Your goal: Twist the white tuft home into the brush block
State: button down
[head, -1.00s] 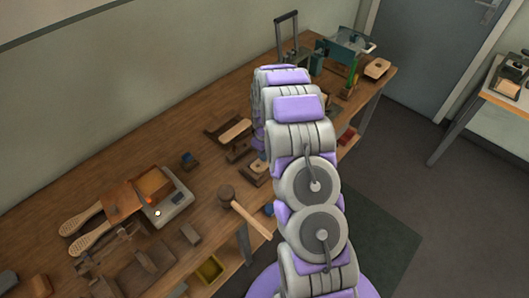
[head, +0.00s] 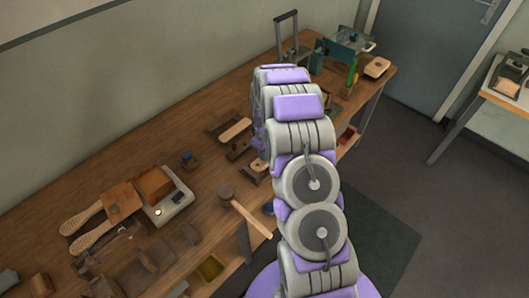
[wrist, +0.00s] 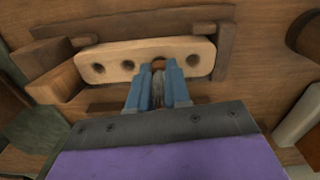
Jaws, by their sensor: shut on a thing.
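The brush block (wrist: 112,56) is a pale wooden bar with rounded ends and a row of dark holes. It lies across the upper part of the wrist view, between darker wooden strips. My gripper (wrist: 158,72) has blue fingers shut on the white tuft (wrist: 158,90), a greyish-white bundle between them. The fingertips and the tuft's far end are at a hole right of the block's middle. The fingers partly cover that hole, so I cannot tell how deep the tuft sits. In the head view my own arm hides the gripper.
Wooden pieces (wrist: 55,85) lie close left of the block. In the head view, a mallet (head: 226,193), a grey device (head: 178,203) and two pale paddle brushes (head: 85,225) lie along the bench. Bare bench top (head: 125,160) shows near the wall.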

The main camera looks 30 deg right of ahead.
jog(key=shift+f, duration=0.25)
dwell(0.3)
dwell(0.4)
jog(key=c, duration=0.7)
grip_release()
jog(key=shift+r, duration=0.15)
jog(key=shift+r+p, duration=1.1)
jog(key=shift+r, duration=2.25)
